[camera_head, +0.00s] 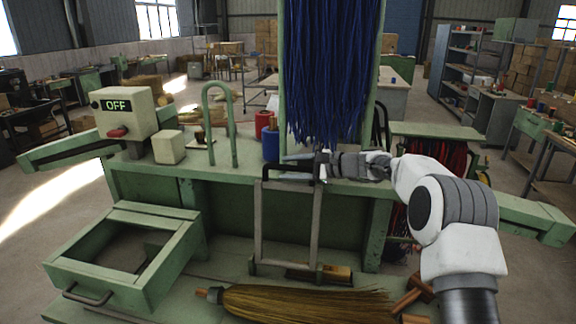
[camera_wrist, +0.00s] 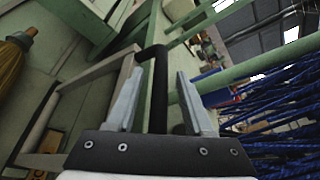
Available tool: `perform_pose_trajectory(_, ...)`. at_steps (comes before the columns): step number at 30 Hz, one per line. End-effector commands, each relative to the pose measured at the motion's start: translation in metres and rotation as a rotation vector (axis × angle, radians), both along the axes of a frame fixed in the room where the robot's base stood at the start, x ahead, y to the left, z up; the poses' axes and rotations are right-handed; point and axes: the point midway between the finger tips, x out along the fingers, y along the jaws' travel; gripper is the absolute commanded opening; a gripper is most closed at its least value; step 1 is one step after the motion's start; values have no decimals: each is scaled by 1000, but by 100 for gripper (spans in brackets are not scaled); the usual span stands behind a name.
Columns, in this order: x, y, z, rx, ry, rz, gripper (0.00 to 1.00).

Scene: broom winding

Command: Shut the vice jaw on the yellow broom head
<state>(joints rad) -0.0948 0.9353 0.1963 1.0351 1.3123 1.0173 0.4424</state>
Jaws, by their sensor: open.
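A straw-yellow broom head (camera_head: 300,303) lies on its side low at the front, its wooden end to the left. Part of it shows at the left edge of the wrist view (camera_wrist: 10,62). A grey metal frame with a black top bar (camera_head: 284,174) stands upright before the bench; it looks like the vice's moving part, but I cannot tell for sure. My gripper (camera_head: 318,165) is at the bar's right end. In the wrist view, my open fingers (camera_wrist: 158,88) stand either side of the black bar (camera_wrist: 157,95), apparently not clamped on it.
Blue strands (camera_head: 330,70) hang just behind my gripper. A green arch (camera_head: 219,90), a blue container (camera_head: 270,144) and a switch box reading OFF (camera_head: 124,112) stand on the bench. An open drawer (camera_head: 75,250) juts out at left. Short wooden pieces (camera_head: 408,300) lie at lower right.

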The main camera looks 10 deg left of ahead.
Motion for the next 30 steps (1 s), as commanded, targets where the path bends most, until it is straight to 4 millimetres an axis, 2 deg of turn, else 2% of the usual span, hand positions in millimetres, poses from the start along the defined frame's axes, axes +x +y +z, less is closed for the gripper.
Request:
perform_pose_trajectory(3, 1, 6, -2, 0, 1, 0, 52)
perform_pose_trajectory(11, 1, 7, -3, 0, 0, 0, 52)
perform_pose_trajectory(14, 1, 7, -2, 0, 0, 0, 38)
perform_pose_trajectory(20, 1, 7, -2, 0, 0, 0, 2)
perform_pose_trajectory(30, 1, 7, -2, 0, 0, 0, 0)
